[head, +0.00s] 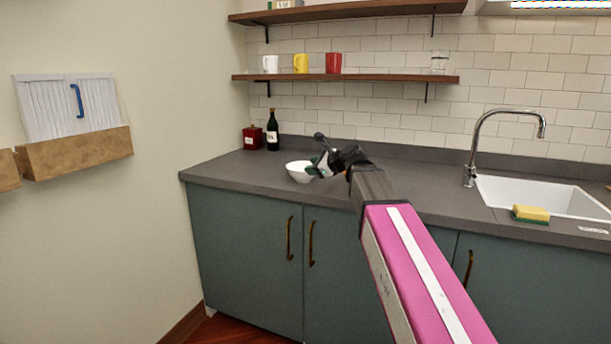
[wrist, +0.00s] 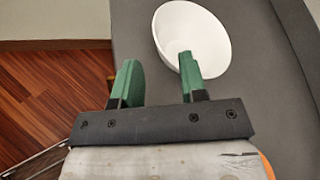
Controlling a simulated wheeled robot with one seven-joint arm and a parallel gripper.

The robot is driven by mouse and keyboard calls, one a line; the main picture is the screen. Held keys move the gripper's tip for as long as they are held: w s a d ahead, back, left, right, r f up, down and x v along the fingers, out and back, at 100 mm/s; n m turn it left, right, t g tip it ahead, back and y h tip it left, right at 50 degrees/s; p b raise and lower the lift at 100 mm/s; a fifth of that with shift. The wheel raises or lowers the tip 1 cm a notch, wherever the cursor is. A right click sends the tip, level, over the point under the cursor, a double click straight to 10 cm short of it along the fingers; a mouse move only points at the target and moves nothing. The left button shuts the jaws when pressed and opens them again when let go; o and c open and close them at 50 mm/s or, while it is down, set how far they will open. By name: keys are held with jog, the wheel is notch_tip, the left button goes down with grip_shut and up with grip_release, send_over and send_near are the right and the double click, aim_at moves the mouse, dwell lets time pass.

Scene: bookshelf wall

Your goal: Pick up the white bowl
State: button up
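The white bowl (head: 298,173) sits upright on the dark grey countertop, near its front edge in the head view. In the wrist view the bowl (wrist: 196,32) lies beyond my fingertips, towards the top and right of centre. My gripper (wrist: 158,68) is open, with its two green fingers apart. The right finger overlaps the near rim of the bowl in the picture, and the left finger is outside it. Whether the right finger touches the bowl I cannot tell. In the head view my gripper (head: 318,168) partly covers the bowl's right side.
A dark bottle (head: 272,132) and a red canister (head: 252,137) stand behind the bowl by the wall. A sink (head: 550,195) with a faucet and a sponge (head: 530,214) is at the right. Shelves with mugs hang above. The countertop (head: 225,172) left of the bowl is clear.

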aim_at(302, 173)
jog(key=x, duration=0.2)
jog(key=shift+w+a+f, duration=0.1)
jog(key=shift+w+a, duration=0.1)
jog(key=shift+w, duration=0.1)
jog(key=shift+s+x, duration=0.2)
jog(key=shift+x, duration=2.7)
jog(key=shift+f, duration=0.1)
grip_shut()
